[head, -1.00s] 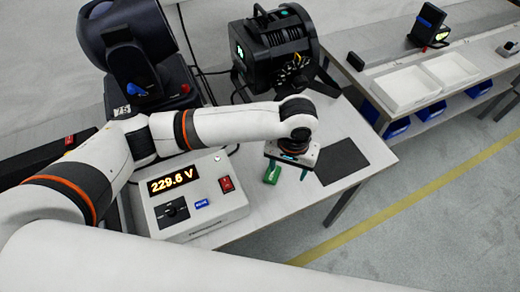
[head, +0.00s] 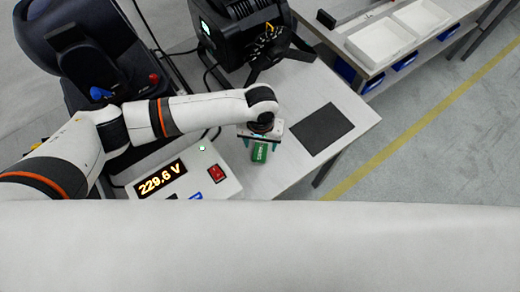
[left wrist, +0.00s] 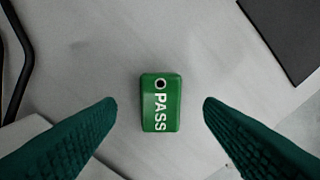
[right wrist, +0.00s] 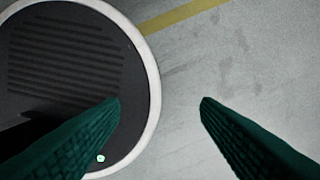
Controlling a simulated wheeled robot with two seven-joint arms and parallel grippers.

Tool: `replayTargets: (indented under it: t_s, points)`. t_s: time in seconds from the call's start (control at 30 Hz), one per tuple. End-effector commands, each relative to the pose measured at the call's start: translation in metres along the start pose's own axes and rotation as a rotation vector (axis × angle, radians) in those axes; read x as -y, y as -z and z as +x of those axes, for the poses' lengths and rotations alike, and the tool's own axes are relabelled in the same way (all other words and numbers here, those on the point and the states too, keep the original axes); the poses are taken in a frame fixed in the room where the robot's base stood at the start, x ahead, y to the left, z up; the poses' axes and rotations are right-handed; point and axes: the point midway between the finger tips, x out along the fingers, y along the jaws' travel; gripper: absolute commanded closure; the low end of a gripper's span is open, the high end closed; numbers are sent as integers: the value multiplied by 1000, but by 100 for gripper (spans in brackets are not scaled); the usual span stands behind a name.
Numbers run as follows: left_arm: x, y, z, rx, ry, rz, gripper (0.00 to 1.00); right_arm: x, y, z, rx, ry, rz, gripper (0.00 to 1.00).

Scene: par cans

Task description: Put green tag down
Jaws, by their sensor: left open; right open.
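The green tag (head: 260,152) lies on the light table top, between the voltage box and the dark mat. In the left wrist view the tag (left wrist: 160,103) shows the white word PASS and a hole near one end. My left gripper (head: 261,141) is above it, pointing down. Its two fingers (left wrist: 160,108) are open on either side of the tag, with clear gaps, and do not touch it. My right gripper (right wrist: 160,103) is open and empty, over the floor and a dark round part with a pale rim. It is not visible in the head view.
The voltage box (head: 188,174) reads 229.6 V, just left of the tag. A dark mat (head: 322,129) lies to the right on the table. Black stage lights (head: 235,25) stand at the back. White trays (head: 381,43) sit on a farther bench.

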Motion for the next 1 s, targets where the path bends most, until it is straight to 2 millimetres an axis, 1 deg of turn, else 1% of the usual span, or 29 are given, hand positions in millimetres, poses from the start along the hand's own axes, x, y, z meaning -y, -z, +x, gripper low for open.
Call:
replayTargets:
  t_s: [0.07,0.1,0.2,0.3,0.47,0.5,0.57,0.7,0.8,1.0]
  points:
    - [0,1,11,-2,-3,-1,38,-2,-5,-6,8,-2,1,43]
    - [0,0,18,-2,-2,-1,38,-3,-6,-5,9,-3,2,43]
    - [0,1,28,-2,-1,-1,38,-6,-6,-6,10,-7,4,43]
    - [0,0,33,-1,0,-1,38,-9,-7,-6,10,-11,5,43]
    - [0,0,33,-1,0,-1,38,-10,-6,-5,8,-12,5,43]
    - [0,0,33,-1,0,-1,41,-10,-5,-5,7,-12,5,43]
    - [0,0,33,-1,0,-1,51,-10,-4,-5,6,-12,5,43]
    - [0,0,33,-1,0,-1,74,-8,-2,-5,2,-10,4,43]
    - [0,0,32,-1,0,-1,90,-7,-1,-5,1,-8,3,43]
    - [0,0,32,-1,1,-1,90,-4,0,-5,0,-5,1,43]
